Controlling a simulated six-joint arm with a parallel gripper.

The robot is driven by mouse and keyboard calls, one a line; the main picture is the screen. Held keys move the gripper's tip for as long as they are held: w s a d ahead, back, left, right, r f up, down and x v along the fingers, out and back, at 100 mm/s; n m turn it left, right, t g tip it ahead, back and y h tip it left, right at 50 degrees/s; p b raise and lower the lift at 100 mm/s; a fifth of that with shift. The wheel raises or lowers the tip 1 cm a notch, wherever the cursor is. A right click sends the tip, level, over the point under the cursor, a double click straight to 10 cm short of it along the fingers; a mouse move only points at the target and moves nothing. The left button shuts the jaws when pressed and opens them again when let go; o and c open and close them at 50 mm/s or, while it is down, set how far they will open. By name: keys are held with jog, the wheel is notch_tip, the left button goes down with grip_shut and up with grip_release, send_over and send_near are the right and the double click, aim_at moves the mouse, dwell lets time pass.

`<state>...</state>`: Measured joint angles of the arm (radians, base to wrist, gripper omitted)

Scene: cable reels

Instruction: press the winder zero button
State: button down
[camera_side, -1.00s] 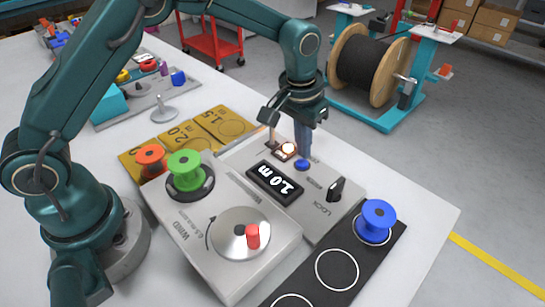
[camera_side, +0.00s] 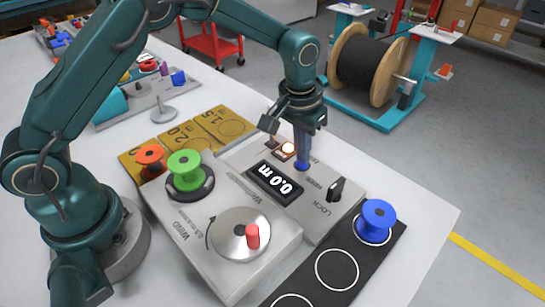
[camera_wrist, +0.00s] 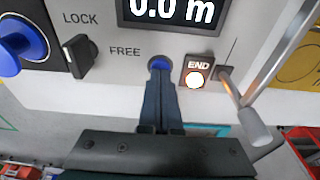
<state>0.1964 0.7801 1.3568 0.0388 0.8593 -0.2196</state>
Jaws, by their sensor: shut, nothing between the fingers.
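The winder (camera_side: 222,262) is a grey box with a dark display (camera_side: 275,182) that reads 0.0 m. The blue round zero button (camera_wrist: 158,63) is in the panel beside the lit END lamp (camera_wrist: 195,78). My gripper (camera_side: 303,163) is shut and empty, pointing down with its fingertips at the blue button. In the wrist view the fingertips (camera_wrist: 160,76) overlap the button's lower edge and hide part of it. They look to be touching it, but how far it is pressed in cannot be seen.
A black lock knob (camera_side: 336,189) stands right of the button, and a metal lever (camera_wrist: 255,120) stands near the END lamp. A green reel (camera_side: 185,165) sits on the winder, a blue reel (camera_side: 377,218) on the black strip, and an orange reel (camera_side: 150,157) on a yellow plate.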

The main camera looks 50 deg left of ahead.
notch_tip(320, 180, up, 7)
jog(key=shift+f, duration=0.1)
dwell(0.4)
jog(key=s+a+r+t, duration=0.2)
jog(key=s+r, duration=0.2)
jog(key=r, duration=0.2)
jog(key=s+a+r+t, duration=0.1)
jog(key=s+a+r, duration=0.25)
jog(key=r, duration=0.35)
jog(key=shift+t, duration=0.5)
jog(key=s+f, duration=0.2)
jog(key=s, duration=0.2)
jog(key=s+a+f, duration=0.1)
jog(key=s, duration=0.4)
jog(key=s+f, duration=0.2)
jog(key=s, duration=0.2)
jog(key=shift+s+a+f, duration=0.15)
jog(key=shift+f, duration=0.2)
